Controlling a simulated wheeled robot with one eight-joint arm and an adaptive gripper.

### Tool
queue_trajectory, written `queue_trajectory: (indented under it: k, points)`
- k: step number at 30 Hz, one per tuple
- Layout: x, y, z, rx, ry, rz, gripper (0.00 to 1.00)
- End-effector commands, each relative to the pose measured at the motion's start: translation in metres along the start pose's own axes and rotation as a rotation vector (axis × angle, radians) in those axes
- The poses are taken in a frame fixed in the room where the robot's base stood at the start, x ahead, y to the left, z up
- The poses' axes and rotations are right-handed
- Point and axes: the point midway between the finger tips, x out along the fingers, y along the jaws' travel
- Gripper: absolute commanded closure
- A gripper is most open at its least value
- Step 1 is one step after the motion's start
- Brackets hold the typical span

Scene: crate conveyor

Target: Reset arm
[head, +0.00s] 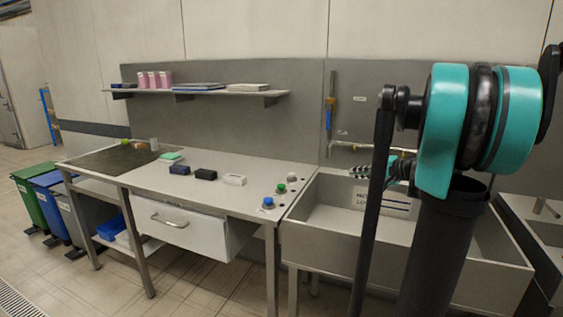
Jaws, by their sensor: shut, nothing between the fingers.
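My arm, with teal joints and black links, fills the right side of the head view, in front of the sink. My gripper (345,169) shows small and partly hidden behind the arm's links, pointing left above the sink's back edge. Its fingers look closed, with nothing seen between them. It is apart from the worktop (225,202) and the objects on it.
A drawer (178,222) is open below. A sink (330,215) stands right, bins (36,202) left, a shelf (215,93) above.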

Motion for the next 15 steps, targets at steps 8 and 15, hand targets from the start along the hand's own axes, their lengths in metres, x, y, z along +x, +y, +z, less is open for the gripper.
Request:
queue_trajectory:
  k: [8,15]
  points:
    - [0.015,0.082,0.136,-0.211,-0.141,0.317,1.0]
    - [-0.028,0.189,0.248,-0.526,-0.258,0.672,1.0]
